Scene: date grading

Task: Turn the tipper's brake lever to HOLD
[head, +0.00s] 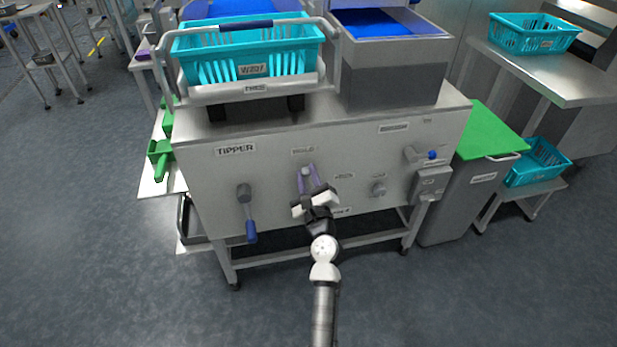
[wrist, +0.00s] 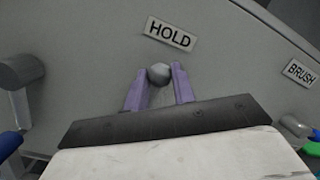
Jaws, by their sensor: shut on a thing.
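The tipper's front panel (head: 270,180) faces me. A HOLD label (head: 303,151) is on it, and it also reads clearly in the wrist view (wrist: 170,33). Just below that label is the grey rounded part of the brake lever (wrist: 159,73). My gripper (head: 312,180) is at the panel, its purple fingers (wrist: 158,88) shut on the lever, one on each side. The gripper body hides the lower part, so I cannot tell exactly how the lever points. Another label below is partly covered by my gripper.
A blue-handled lever (head: 248,212) hangs down to the left. A teal basket (head: 250,62) sits on top. A green-lidded bin (head: 455,200) stands at the right. The floor in front is clear.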

